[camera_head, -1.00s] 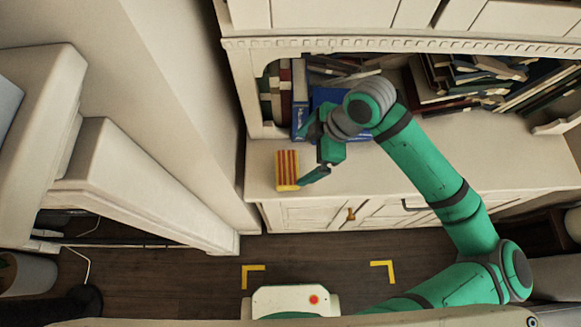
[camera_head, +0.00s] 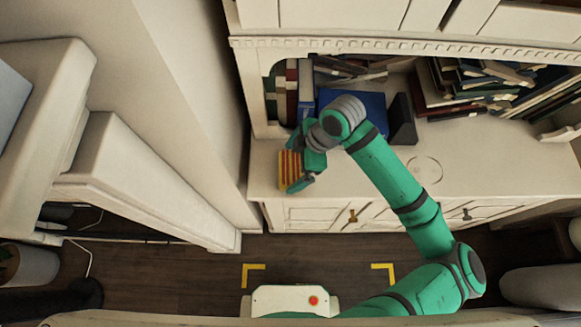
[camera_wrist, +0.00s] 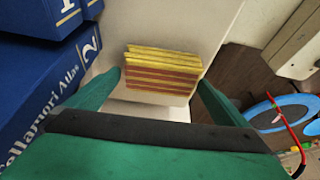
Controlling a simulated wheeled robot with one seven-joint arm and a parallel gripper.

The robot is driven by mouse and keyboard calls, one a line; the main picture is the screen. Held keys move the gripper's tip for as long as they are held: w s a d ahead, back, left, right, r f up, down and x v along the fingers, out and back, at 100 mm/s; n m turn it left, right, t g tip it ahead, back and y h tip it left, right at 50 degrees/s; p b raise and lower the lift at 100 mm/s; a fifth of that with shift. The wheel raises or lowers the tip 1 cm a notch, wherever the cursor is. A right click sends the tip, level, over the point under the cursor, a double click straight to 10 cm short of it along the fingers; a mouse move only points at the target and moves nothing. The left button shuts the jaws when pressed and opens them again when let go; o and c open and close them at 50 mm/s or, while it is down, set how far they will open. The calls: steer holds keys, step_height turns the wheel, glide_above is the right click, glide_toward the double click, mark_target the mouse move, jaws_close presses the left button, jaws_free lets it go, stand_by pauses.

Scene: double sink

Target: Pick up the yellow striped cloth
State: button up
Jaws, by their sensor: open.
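The yellow striped cloth (camera_head: 290,170), a folded block with yellow and red-brown stripes, lies on the cream cabinet top near its left front corner. In the wrist view the cloth (camera_wrist: 162,73) sits just ahead of my gripper, between the lines of its two fingers. My gripper (camera_wrist: 160,84) is open with nothing held. In the head view my gripper (camera_head: 299,168) is beside the cloth's right side, and one finger shows near its lower right. The far finger and part of the cloth's right side are hidden there by my wrist.
More books (camera_head: 470,80) fill the shelf at the back right. A dark bookend (camera_head: 402,122) stands on the cabinet top (camera_head: 360,176). A cream wall (camera_head: 195,110) rises to the left.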

steer(key=shift+x, duration=0.95)
steer(key=c, duration=0.8)
